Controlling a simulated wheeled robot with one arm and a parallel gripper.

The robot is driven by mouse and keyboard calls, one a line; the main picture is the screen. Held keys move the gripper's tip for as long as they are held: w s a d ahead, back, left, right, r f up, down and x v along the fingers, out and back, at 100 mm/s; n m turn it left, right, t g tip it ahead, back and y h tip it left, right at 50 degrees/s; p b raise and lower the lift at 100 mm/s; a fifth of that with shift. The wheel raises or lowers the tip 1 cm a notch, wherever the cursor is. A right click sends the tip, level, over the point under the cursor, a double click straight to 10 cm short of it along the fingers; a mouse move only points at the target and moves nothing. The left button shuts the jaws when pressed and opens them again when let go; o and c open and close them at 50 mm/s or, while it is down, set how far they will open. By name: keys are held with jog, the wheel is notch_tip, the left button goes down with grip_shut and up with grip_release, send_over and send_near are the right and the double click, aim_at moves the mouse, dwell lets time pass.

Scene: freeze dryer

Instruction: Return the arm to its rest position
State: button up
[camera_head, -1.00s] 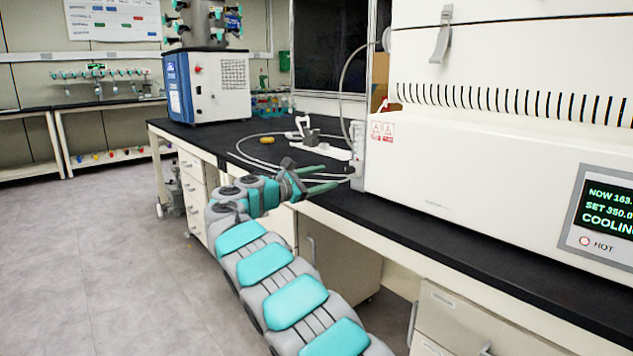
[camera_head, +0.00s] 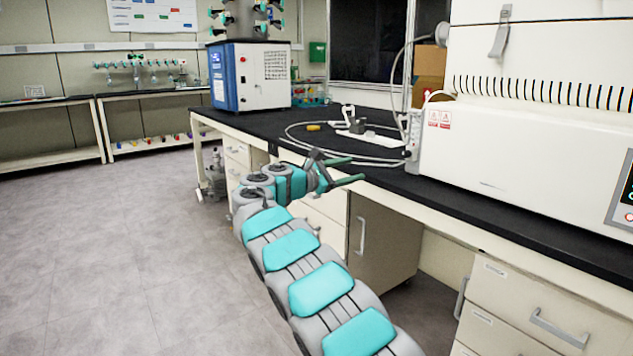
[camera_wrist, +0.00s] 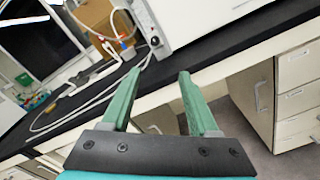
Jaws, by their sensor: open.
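My gripper (camera_head: 352,171) is at the end of my grey and teal arm, which stretches out from the bottom of the head view. Its two green fingers point right, by the front edge of the black bench top (camera_head: 520,218). In the wrist view my gripper (camera_wrist: 160,85) shows its fingers spread apart with nothing between them. The bench edge and the cabinets below lie beyond the fingertips. I cannot tell the exact gap between the fingers and the bench edge.
A white oven-like unit (camera_head: 540,150) stands on the bench at right. A blue and white freeze dryer (camera_head: 262,82) stands at the back. A hose (camera_head: 320,142) and a white holder (camera_head: 362,135) lie between them. Open floor (camera_head: 120,260) is at left.

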jog(key=s+d+f+m+g+y, duration=0.2)
jog(key=s+d+f+m+g, duration=0.15)
jog(key=s+d, duration=0.65)
jog(key=s+d+f+m+g+y, duration=0.15)
jog(key=s+d+m+g, duration=0.25)
jog(key=s+d, duration=0.6)
jog(key=s+f+m+g+y, duration=0.1)
jog(key=s+f+m+y, duration=0.15)
jog(key=s, duration=0.55)
jog(key=s+f+m+g+y, duration=0.15)
jog(key=s+f, duration=0.25)
jog(key=s, duration=0.4)
jog(key=s+a+f+m+y, duration=0.2)
jog(key=s+a+f, duration=0.2)
jog(key=s, duration=0.5)
jog(key=s+a+f+m+g+y, duration=0.1)
jog(key=s+a+f, duration=0.3)
jog(key=s, duration=0.5)
jog(key=s+a+f+m+g+y, duration=0.1)
jog(key=s+a+f+m+y, duration=0.3)
jog(key=s, duration=0.5)
jog(key=shift+a, duration=0.75)
